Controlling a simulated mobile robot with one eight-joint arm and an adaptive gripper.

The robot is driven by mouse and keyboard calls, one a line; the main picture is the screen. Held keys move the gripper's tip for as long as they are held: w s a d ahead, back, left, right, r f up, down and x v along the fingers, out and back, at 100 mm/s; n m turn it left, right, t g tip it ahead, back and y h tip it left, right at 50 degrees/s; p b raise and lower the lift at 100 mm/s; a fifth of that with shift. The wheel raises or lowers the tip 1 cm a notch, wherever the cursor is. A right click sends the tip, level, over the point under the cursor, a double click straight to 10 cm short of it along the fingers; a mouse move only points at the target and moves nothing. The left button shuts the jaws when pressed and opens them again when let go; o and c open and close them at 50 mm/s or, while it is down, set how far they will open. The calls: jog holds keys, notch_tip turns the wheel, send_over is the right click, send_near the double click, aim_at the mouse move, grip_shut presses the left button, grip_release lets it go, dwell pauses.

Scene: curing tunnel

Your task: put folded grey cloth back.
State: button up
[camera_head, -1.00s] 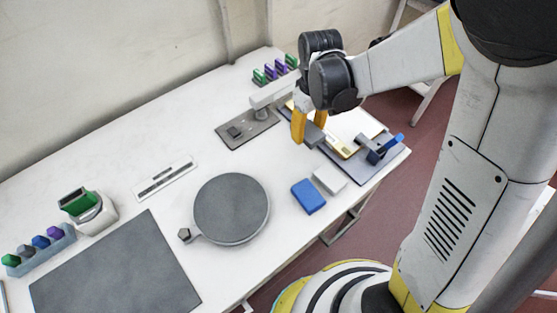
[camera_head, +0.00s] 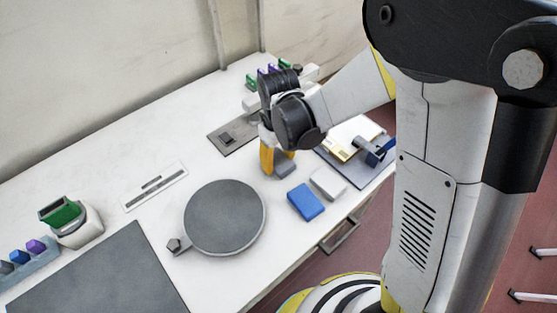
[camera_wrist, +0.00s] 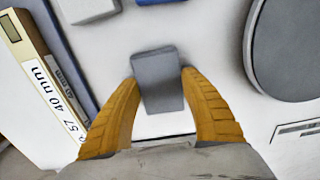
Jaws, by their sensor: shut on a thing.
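The folded grey cloth (camera_wrist: 158,80) is a small grey block between my two yellow fingers in the wrist view. It also shows in the head view (camera_head: 285,168), at the front of the fingers. My gripper (camera_wrist: 160,95) is shut on it; the head view shows the gripper (camera_head: 276,163) low over the white table, beside the white and blue blocks. The cloth's far end points toward those blocks. I cannot tell whether its underside touches the table.
A blue block (camera_head: 306,202) and a white block (camera_head: 327,183) lie close by. A round grey plate (camera_head: 224,217) is left of them. A blue-grey board with a clipboard (camera_head: 349,136) stands to the right. A flat grey plate (camera_head: 232,135) lies behind.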

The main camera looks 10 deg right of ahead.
aim_at(278, 160)
jog(key=shift+f, duration=0.2)
jog(key=o, duration=1)
jog(key=shift+r, duration=0.15)
notch_tip(278, 160, up, 12)
jog(key=p, duration=0.5)
jog(key=s+d+r+m+t, duration=0.6)
jog(key=s+d+r, duration=0.4)
jog(key=d, duration=0.3)
jog(key=shift+s+d+r+m+t, duration=0.25)
jog(key=shift+s+r+m+t, duration=0.15)
jog(key=shift+r+t, duration=0.3)
